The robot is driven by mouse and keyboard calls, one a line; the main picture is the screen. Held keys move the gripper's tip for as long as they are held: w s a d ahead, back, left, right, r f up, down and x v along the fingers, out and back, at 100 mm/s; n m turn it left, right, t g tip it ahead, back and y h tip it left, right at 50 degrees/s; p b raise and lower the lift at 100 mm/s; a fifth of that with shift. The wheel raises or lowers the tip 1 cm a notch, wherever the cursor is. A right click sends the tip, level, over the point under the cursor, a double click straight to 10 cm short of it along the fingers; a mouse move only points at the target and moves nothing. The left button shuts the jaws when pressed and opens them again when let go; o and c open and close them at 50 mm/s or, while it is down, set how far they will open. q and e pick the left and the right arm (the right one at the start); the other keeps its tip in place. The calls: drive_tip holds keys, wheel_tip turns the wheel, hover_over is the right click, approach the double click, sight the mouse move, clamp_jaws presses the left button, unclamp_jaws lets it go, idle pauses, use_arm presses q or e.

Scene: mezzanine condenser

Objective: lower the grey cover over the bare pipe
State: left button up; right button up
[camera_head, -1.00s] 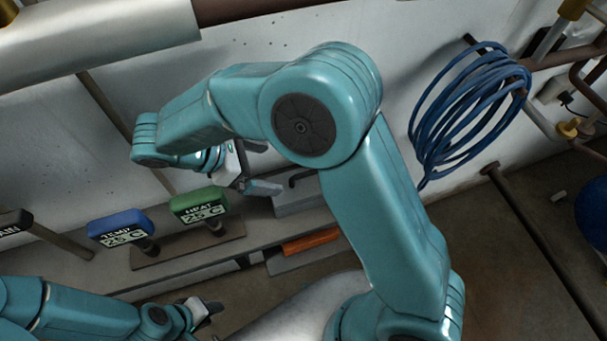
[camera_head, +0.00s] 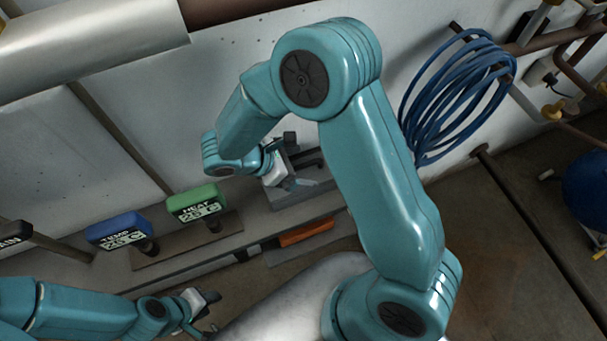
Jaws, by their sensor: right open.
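A grey block-like piece with a dark handle, which looks like the grey cover (camera_head: 296,193), sits on the ledge at the foot of the wall. My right gripper (camera_head: 295,164) is open over its left part, jaws close to the dark handle; I cannot tell whether they touch it. The gripper hides part of the piece. A bare brown pipe (camera_head: 235,9) runs along the top edge, coming out of silver cladding (camera_head: 90,45) at upper left. My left gripper (camera_head: 209,313) is low at the left, apart from these things, with its fingers spread and nothing between them.
A green HEAT gauge (camera_head: 197,201) and a blue TEMP gauge (camera_head: 119,229) stand left of my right gripper. An orange item (camera_head: 306,233) lies below the ledge. A blue hose coil (camera_head: 459,95) hangs at right.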

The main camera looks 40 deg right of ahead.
drive_tip(key=x, duration=0.4)
drive_tip(key=shift+w+d+r+p, duration=0.1)
drive_tip(key=shift+w+p, duration=0.1)
drive_tip(key=shift+p, duration=0.1)
drive_tip(key=shift+s+r, duration=0.1)
drive_tip(key=shift+s, duration=0.05)
drive_tip(key=shift+c, duration=0.7)
drive_tip(key=c, duration=0.9)
drive_tip(key=r, duration=0.5)
drive_tip(key=r+b, duration=0.1)
drive_tip(key=r, duration=0.4)
drive_tip(key=shift+w, duration=0.2)
drive_tip(key=shift+s, duration=0.15)
